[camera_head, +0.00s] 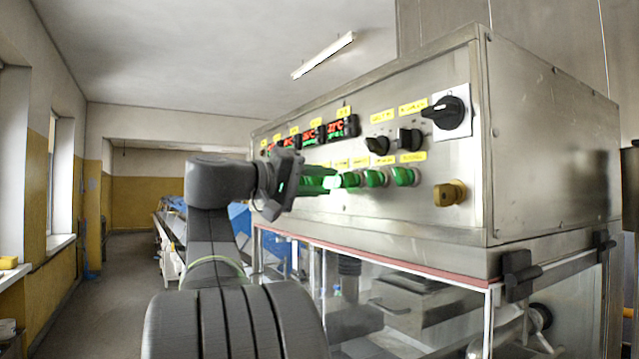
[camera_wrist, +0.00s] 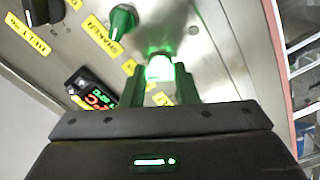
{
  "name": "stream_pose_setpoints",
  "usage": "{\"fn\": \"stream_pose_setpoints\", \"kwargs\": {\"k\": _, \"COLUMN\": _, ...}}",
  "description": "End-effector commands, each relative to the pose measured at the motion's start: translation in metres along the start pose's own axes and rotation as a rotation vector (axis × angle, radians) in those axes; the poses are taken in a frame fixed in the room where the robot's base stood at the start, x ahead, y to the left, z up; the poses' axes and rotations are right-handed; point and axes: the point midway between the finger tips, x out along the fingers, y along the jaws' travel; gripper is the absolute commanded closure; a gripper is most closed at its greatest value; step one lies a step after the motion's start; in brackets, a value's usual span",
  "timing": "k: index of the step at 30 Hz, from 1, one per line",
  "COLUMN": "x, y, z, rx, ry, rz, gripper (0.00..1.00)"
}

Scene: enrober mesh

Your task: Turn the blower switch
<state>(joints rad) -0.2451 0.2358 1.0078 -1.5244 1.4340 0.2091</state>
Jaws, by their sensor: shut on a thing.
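My gripper (camera_head: 322,181) is at the front of the steel control panel, level with the lower row of green knobs. In the wrist view its two green-lit fingers (camera_wrist: 160,84) are shut on a glowing green switch (camera_wrist: 160,67), one finger on each side. The lit switch also shows in the head view (camera_head: 334,182), partly hidden by the fingers. Its exact turn angle is hidden by the glow and the fingers. Small yellow labels sit by the knobs, too blurred to tell surely which is the blower's.
More green knobs (camera_head: 403,176) stand close beside the gripped one. Red displays (camera_head: 342,127) are above. Clear panels (camera_head: 395,290) are below; open floor lies left.

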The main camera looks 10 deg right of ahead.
Motion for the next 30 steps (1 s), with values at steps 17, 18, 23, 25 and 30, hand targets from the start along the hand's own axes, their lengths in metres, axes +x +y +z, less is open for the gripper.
{"fn": "stream_pose_setpoints", "kwargs": {"k": 17, "x": -0.003, "y": -0.001, "z": 0.0, "rx": -0.001, "ry": 0.0, "rz": -0.001, "gripper": 0.51}}
{"fn": "stream_pose_setpoints", "kwargs": {"k": 18, "x": -0.006, "y": -0.001, "z": 0.0, "rx": -0.001, "ry": 0.001, "rz": -0.001, "gripper": 0.51}}
{"fn": "stream_pose_setpoints", "kwargs": {"k": 23, "x": -0.029, "y": -0.002, "z": 0.0, "rx": 0.0, "ry": 0.003, "rz": -0.002, "gripper": 0.51}}
{"fn": "stream_pose_setpoints", "kwargs": {"k": 25, "x": -0.042, "y": -0.002, "z": 0.0, "rx": 0.0, "ry": 0.003, "rz": -0.003, "gripper": 0.51}}
{"fn": "stream_pose_setpoints", "kwargs": {"k": 30, "x": -0.077, "y": -0.002, "z": -0.001, "rx": -0.001, "ry": 0.004, "rz": -0.004, "gripper": 0.51}}
